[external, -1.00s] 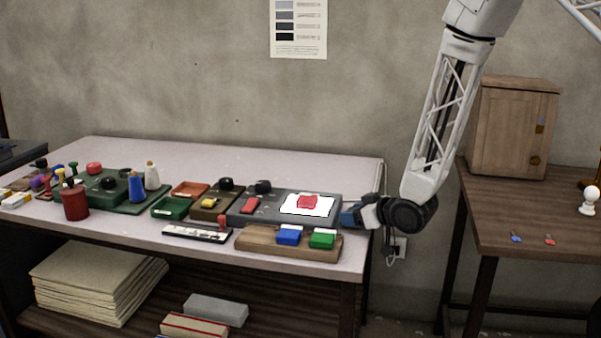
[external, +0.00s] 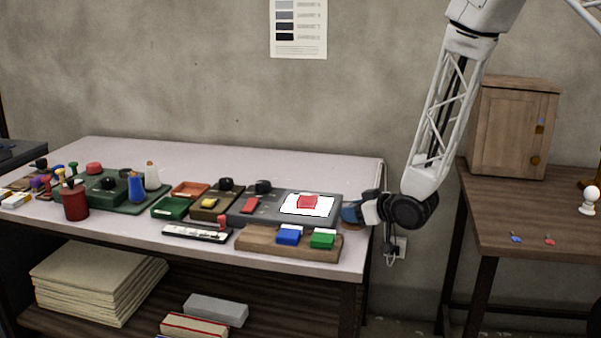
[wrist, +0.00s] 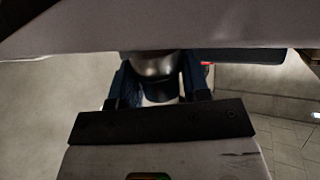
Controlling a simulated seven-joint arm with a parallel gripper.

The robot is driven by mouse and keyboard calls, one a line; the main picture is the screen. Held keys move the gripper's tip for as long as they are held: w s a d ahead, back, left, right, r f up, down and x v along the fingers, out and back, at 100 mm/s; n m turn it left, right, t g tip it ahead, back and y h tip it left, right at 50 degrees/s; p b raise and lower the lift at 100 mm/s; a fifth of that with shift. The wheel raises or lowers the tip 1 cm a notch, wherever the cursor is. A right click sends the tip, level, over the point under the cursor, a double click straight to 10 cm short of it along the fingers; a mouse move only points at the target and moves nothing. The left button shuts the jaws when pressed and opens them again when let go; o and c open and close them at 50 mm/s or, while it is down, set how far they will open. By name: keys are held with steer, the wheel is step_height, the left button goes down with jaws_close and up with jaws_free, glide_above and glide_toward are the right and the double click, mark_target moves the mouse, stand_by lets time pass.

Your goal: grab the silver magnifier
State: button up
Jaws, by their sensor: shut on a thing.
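The silver magnifier (wrist: 155,66) shows in the wrist view as a rounded, shiny metal piece with a dark part below it. It sits between the two dark blue fingers of my gripper (wrist: 157,82), which is shut on it. In the external view my gripper (external: 350,213) is at the right end of the light table, beside the grey board. There the magnifier is too small and covered to make out clearly.
The light table (external: 200,155) carries a grey board with a white sheet and red block (external: 308,201). A wooden tray (external: 262,243) with blue and green blocks stands in front. The table's back strip is clear. A brown side table (external: 510,210) is at the right.

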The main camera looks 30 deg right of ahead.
steer(key=shift+r, duration=0.5)
steer(key=shift+s+r, duration=0.1)
steer(key=shift+r, duration=0.8)
steer(key=s+r, duration=0.1)
steer(key=s, duration=1.4)
steer(key=shift+s, duration=0.4)
steer(key=shift+r, duration=0.1)
steer(key=shift+w+a, duration=0.1)
